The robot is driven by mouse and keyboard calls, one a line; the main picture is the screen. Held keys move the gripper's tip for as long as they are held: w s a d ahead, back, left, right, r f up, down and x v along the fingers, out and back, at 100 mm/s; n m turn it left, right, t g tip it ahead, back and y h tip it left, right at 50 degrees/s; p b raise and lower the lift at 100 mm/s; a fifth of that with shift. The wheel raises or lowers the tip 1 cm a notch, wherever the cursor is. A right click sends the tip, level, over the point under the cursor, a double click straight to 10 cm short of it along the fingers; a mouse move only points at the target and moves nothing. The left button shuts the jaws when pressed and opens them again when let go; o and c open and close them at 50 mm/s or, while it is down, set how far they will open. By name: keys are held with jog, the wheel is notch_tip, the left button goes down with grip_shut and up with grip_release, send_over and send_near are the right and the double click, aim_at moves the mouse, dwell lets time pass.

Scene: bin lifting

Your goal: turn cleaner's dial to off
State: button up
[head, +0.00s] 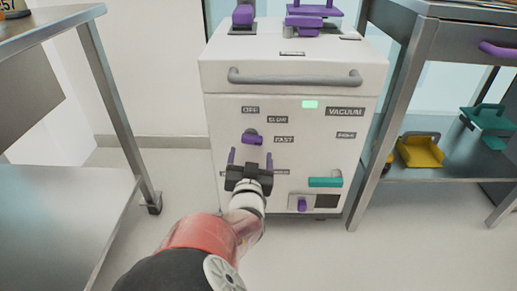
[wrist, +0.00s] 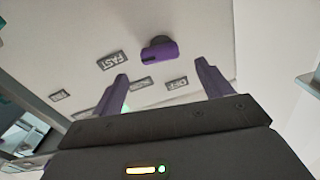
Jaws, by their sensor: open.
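The cleaner (head: 228,110) is a white cabinet facing me. Its dial (head: 251,137) is a purple knob on the front, with the labels OFF (head: 251,109), SLOW (head: 277,119) and FAST (head: 284,139) around it. In the wrist view the dial (wrist: 160,52) lies sideways, and a dark mark at its left end faces the FAST label (wrist: 112,61). My gripper (head: 250,156) has purple fingers and is in front of the panel, just below the dial. It is open and empty. In the wrist view the dial shows beyond the fingertips (wrist: 162,71), apart from them.
A grey handle bar (head: 295,78) crosses the cleaner above the dial. A teal handle (head: 325,182) and a small purple knob (head: 302,204) are lower right. Metal tables stand left (head: 75,18) and right (head: 425,40). A yellow object (head: 421,153) sits on the right shelf.

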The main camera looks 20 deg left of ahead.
aim_at(252, 142)
jog(key=x, duration=0.6)
jog(key=shift+w+b, duration=0.2)
jog(key=shift+b, duration=0.2)
jog(key=c, duration=1)
